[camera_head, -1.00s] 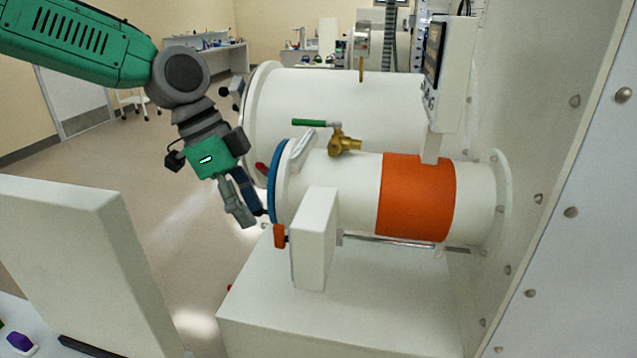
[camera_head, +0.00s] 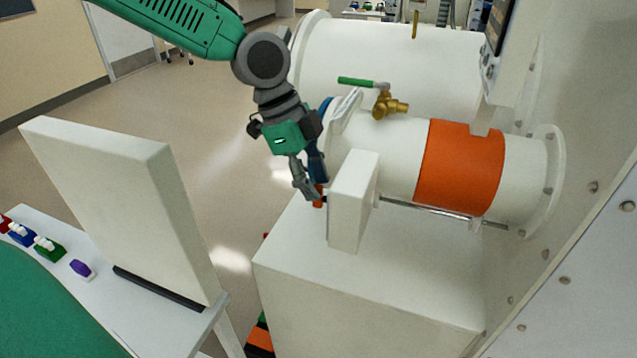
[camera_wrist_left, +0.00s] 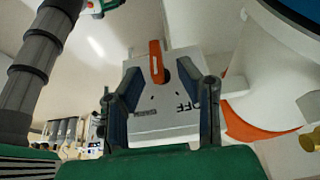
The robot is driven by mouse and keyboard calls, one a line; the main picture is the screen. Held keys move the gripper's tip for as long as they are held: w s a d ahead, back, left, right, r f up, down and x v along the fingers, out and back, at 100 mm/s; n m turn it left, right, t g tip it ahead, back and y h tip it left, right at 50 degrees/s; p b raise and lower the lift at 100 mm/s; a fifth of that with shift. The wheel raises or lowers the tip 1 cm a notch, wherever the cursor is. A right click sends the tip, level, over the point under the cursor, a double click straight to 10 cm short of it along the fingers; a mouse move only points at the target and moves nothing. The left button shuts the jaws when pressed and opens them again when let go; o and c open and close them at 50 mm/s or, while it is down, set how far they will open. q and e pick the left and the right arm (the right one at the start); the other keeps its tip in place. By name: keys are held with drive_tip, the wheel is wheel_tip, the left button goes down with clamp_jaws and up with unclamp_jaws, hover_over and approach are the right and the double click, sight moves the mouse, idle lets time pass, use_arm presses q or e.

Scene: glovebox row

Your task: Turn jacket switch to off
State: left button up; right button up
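The jacket switch is a white box (camera_head: 352,200) in front of the white tube with the orange jacket (camera_head: 458,168). An orange lever (camera_wrist_left: 156,62) stands on that face, pointing up in that picture. In the head view the lever (camera_head: 318,195) is mostly hidden behind my fingers. My left gripper (camera_head: 313,186) is open, its fingers on either side of the lever in the wrist view; contact cannot be told. My right gripper is not in view.
A brass valve with a green handle (camera_head: 357,82) sits on top of the tube. A white panel (camera_head: 120,200) stands at left on a bench with several coloured items. The riveted wall (camera_head: 590,240) closes the right side. Open floor (camera_head: 220,150) lies to the left.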

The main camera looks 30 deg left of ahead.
use_arm(q)
drive_tip(key=shift+f, duration=0.6)
drive_tip(key=shift+d, duration=0.1)
drive_tip(key=shift+d, duration=0.2)
clamp_jaws()
drive_tip(key=shift+r, duration=0.1)
drive_tip(key=shift+w, duration=0.1)
drive_tip(key=shift+w+a+n+g+h, duration=0.1)
drive_tip(key=shift+w+n+g+h, duration=0.15)
drive_tip(key=shift+g, duration=0.65)
drive_tip(key=shift+w+a+n+g+h, duration=0.1)
drive_tip(key=shift+w+n+g+h, duration=0.15)
drive_tip(key=shift+g, duration=0.65)
drive_tip(key=shift+w+n+g+h, duration=0.1)
drive_tip(key=shift+n+g+h, duration=0.15)
drive_tip(key=shift+g, duration=0.65)
